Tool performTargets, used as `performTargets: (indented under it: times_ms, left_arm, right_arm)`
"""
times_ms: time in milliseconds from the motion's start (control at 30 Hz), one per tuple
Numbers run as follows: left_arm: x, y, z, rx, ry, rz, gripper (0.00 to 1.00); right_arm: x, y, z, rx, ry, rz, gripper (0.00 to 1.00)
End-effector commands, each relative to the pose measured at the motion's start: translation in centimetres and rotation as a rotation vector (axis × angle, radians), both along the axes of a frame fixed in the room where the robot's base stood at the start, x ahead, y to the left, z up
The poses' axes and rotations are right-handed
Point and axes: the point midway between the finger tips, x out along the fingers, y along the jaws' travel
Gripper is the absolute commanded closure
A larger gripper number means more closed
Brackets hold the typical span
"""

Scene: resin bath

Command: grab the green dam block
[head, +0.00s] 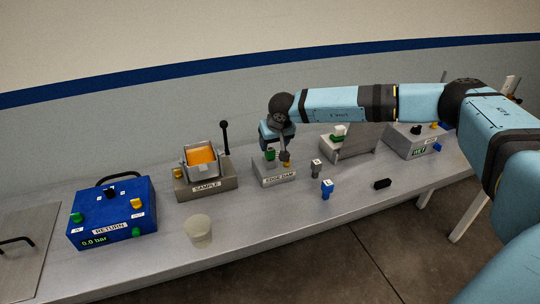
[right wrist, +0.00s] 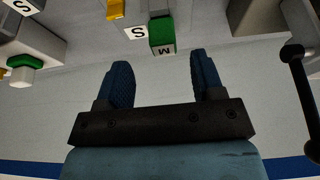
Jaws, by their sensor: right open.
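The green dam block (head: 270,154) sits on the grey edge dam station (head: 275,180), next to a yellow piece. In the right wrist view the green block (right wrist: 161,30) carries a letter M on its end. My right gripper (head: 277,146) is over this station, and its wrist partly hides the station top. In the right wrist view its two blue fingers (right wrist: 160,62) are apart with nothing between them. The block lies just beyond the fingertips, in line with the gap. My left gripper is out of view.
A lever (head: 225,137) rises from the sample station (head: 206,188), left of the gripper. A blue return box (head: 112,212) and a pale cup (head: 198,230) stand further left. Small grey (head: 316,168) and blue (head: 327,189) blocks and a black piece (head: 382,184) lie right.

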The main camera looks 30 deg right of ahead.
Motion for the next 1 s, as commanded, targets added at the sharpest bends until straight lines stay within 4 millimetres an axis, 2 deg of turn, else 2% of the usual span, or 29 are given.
performTargets:
  times_ms: [167,500,767,1000]
  left_arm:
    - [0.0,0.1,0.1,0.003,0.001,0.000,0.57]
    - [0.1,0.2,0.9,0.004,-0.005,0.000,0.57]
    - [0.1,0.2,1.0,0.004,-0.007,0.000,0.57]
    - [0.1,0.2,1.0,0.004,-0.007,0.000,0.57]
  right_arm:
    - [0.5,0.0,-1.0,0.001,0.000,0.000,0.38]
    - [2.4,-0.2,-5.0,0.002,0.001,-0.001,0.38]
    - [2.5,-0.3,-5.3,0.002,0.000,-0.001,0.38]
    - [2.5,-0.3,-5.3,0.002,0.000,-0.001,0.91]
